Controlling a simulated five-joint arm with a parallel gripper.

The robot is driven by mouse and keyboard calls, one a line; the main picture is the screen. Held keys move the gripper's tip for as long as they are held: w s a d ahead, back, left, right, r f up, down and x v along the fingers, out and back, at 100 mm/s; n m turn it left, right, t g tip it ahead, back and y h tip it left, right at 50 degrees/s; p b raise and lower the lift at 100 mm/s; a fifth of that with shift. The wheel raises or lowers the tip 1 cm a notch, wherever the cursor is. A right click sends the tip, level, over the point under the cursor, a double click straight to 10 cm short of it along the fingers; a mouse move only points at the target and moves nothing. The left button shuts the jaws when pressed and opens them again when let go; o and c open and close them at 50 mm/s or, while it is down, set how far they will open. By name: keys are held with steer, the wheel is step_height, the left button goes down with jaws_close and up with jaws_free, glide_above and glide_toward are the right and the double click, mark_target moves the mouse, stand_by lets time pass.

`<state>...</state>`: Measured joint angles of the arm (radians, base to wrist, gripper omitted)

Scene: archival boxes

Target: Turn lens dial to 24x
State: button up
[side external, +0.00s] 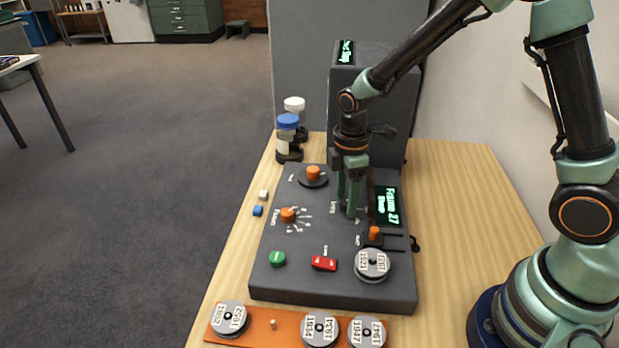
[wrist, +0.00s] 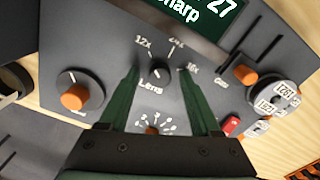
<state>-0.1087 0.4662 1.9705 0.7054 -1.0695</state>
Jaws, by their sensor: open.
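The lens dial (wrist: 159,72) is a small black knob on the dark grey console, labelled "Lens". In the wrist view, marks fan around it: 12x at left, what reads as 24x at top, and a third at right that I cannot read surely. A small light mark shows on the knob, but I cannot tell surely which label it points to. My gripper (wrist: 160,76) is open, with its green fingers on either side of the dial; contact is not clear. In the side view my gripper (side external: 346,207) points down at the console, and its fingers mostly hide the dial.
The console (side external: 285,287) also carries orange knobs (side external: 288,215), a green button (side external: 278,258), a red switch (side external: 324,263), an orange slider (side external: 375,234) and a lit screen (side external: 387,207). Labelled reels (side external: 320,328) lie in front. Capped jars (side external: 288,137) stand behind left.

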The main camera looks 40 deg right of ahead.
steer(key=shift+f, duration=0.1)
jaws_close()
steer(key=shift+m, duration=0.4)
steer(key=m, duration=1)
stand_by(0.5)
jaws_free()
